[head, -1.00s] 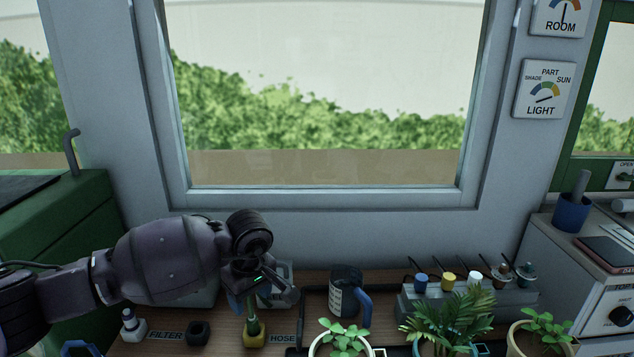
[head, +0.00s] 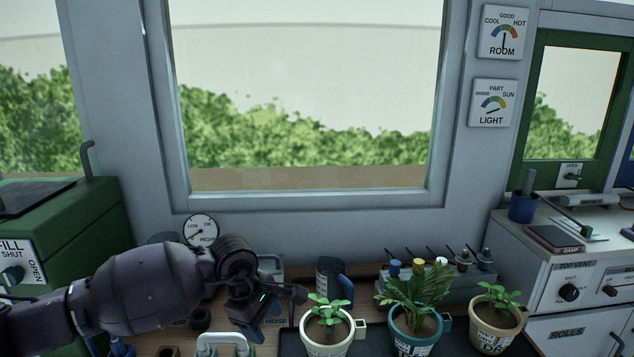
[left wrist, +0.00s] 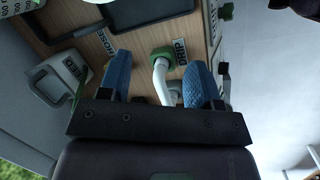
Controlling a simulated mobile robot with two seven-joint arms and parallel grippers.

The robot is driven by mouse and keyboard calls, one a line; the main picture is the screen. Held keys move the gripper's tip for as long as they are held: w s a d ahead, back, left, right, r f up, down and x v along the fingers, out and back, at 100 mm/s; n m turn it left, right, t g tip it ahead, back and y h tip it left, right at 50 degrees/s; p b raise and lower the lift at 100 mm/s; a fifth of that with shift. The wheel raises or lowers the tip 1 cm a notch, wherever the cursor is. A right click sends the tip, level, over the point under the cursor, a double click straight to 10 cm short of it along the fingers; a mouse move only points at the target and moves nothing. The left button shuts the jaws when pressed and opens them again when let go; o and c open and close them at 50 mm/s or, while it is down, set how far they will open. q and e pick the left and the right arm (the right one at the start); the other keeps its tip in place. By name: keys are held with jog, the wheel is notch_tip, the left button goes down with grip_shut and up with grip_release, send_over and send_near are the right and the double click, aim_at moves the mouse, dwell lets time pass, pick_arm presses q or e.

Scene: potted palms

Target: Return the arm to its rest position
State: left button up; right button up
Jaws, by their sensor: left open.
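My left arm comes in from the left in the head view, stretched over the left part of the wooden bench. Its gripper (head: 277,312) is above the bench near the HOSE label, left of the potted plants. In the left wrist view the two blue fingers (left wrist: 160,72) stand apart. A white bent pipe with a green fitting (left wrist: 160,62), beside a DRIP label, shows between them at the bench; I see no object held.
Three potted plants stand at the front right: white pot (head: 327,341), teal pot (head: 415,343) and cream pot (head: 495,335). A dark mug with a blue handle (head: 332,277) is behind. A green FILL box (head: 75,225) stands left; a white cabinet (head: 570,265) stands right.

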pick_arm(q)
jog(key=s+d+r+n+t+h, duration=0.1)
jog(key=s+d+r+n+h, duration=0.1)
jog(key=d+r+n+h, duration=0.55)
jog(key=s+d+r+n+t+h, duration=0.1)
jog(key=s+d+r+n+h, duration=0.2)
jog(key=d+r+n+h, duration=0.45)
jog(key=w+a+f+n+t+y, duration=0.1)
jog(key=a+f+n+t+y, duration=0.2)
jog(key=a+n+t, duration=0.7)
jog(key=w+a+f+n+t+y, duration=0.1)
jog(key=a+f+n+t+y, duration=0.25)
jog(key=n, duration=1.25)
jog(key=s+a+f+n+y, duration=0.55)
jog(key=a+f+n, duration=0.25)
jog(key=f+n, duration=0.25)
jog(key=s+a+f+n+g+y, duration=0.2)
jog(key=s+a+f, duration=0.3)
jog(key=s+f, duration=0.4)
jog(key=s+a+f+n+g+y, duration=0.3)
jog(key=s+f, duration=0.6)
jog(key=s, duration=0.5)
jog(key=shift+s+a+f+n+g+y, duration=0.15)
jog(key=shift+s+a+n+g+y, duration=0.25)
jog(key=shift+a+n, duration=0.55)
jog(key=shift+a, duration=0.25)
